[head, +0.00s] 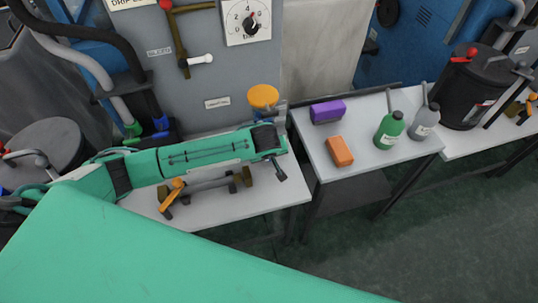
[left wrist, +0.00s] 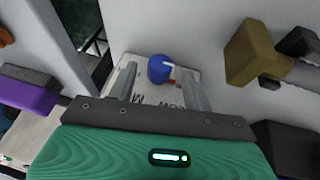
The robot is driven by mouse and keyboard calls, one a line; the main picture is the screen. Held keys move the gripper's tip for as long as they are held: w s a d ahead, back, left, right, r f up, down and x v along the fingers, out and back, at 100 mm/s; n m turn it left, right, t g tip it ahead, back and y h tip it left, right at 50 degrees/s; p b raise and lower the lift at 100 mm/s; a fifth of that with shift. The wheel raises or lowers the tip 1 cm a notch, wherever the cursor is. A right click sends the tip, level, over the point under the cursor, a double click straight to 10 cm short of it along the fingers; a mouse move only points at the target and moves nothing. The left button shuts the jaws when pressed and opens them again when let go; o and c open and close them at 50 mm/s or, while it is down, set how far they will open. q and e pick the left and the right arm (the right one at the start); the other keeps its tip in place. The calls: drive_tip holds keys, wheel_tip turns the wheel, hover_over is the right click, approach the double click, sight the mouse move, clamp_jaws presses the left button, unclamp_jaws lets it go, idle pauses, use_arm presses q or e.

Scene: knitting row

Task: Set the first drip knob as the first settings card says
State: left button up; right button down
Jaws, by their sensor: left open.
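A black knob (head: 251,23) sits on a white numbered dial plate (head: 233,35) on the grey machine front in the head view. A red mark shows near its top; its exact setting is too small to read. A white sign (head: 130,3) starting "DRIP" is cut off at the top edge. No settings card is readable. My left gripper (head: 281,172) is over the white bench, below the dial and apart from it. In the left wrist view its fingers (left wrist: 161,88) are open and empty. Beyond them is a rounded blue thing (left wrist: 158,68) by a lettered white plate. My right gripper is not in view.
A white bench (head: 290,195) runs below the machine. A purple block (head: 327,111), an orange block (head: 340,151), a green bottle (head: 389,131) and a grey bottle (head: 424,123) stand on the right table.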

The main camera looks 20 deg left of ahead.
use_arm(q)
drive_tip(key=shift+x, duration=0.9)
drive_tip(key=shift+r, duration=0.1)
